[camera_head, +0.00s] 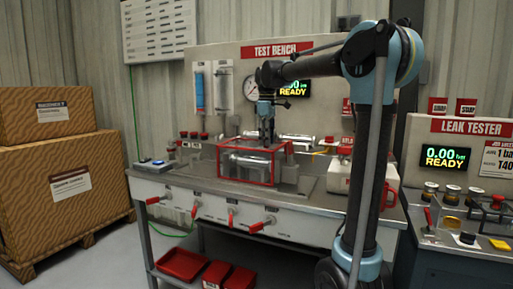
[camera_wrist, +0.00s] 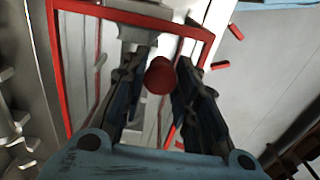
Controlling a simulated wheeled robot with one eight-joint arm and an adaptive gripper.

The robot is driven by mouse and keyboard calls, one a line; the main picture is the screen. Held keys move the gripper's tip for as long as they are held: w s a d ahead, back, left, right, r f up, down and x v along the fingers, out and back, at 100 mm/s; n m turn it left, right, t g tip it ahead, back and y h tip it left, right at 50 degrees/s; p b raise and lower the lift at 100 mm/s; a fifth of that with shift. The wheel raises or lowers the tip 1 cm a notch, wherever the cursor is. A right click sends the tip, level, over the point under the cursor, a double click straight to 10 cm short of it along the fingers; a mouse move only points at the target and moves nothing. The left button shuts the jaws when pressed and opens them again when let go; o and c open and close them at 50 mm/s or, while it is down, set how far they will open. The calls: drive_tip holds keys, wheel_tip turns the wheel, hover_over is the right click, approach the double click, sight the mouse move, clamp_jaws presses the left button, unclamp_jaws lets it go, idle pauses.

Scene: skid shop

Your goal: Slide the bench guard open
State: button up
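The bench guard (camera_head: 274,169) is a clear box with a red frame on the test bench, around a shiny metal cylinder (camera_head: 248,159). In the wrist view the guard's red frame (camera_wrist: 56,75) runs along the left and across the top. A round red knob (camera_wrist: 160,77) shows between my fingers there. My gripper (camera_head: 266,139) points down at the top of the guard in the head view. In the wrist view my gripper (camera_wrist: 158,70) is open, one finger on each side of the knob, with gaps visible. Whether the knob belongs to the guard is not clear.
The test bench (camera_head: 320,198) has red-handled valves (camera_head: 262,224) along its front. A red-and-white container (camera_head: 340,175) stands right of the guard. The leak tester (camera_head: 470,150) is at the right, and cardboard boxes (camera_head: 60,185) are at the left. Bare bench top lies right of the guard.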

sight(237, 144)
drive_tip(key=shift+a, duration=0.1)
drive_tip(key=shift+w+a, duration=0.35)
drive_tip(key=shift+a, duration=0.45)
drive_tip(key=shift+w+a, duration=0.3)
drive_tip(key=shift+a, duration=0.45)
drive_tip(key=shift+w+a, duration=0.1)
drive_tip(key=shift+a, duration=0.05)
drive_tip(key=shift+w+a, duration=0.3)
drive_tip(key=shift+a, duration=0.45)
drive_tip(key=shift+w+a, duration=0.25)
drive_tip(key=shift+a, duration=0.55)
drive_tip(key=shift+w+a, duration=0.3)
drive_tip(key=shift+a, duration=0.5)
drive_tip(key=shift+w+a, duration=0.3)
drive_tip(key=shift+a, duration=0.6)
drive_tip(key=shift+w+a, duration=0.3)
drive_tip(key=shift+a, duration=0.45)
drive_tip(key=shift+w+a, duration=0.3)
drive_tip(key=shift+a, duration=0.45)
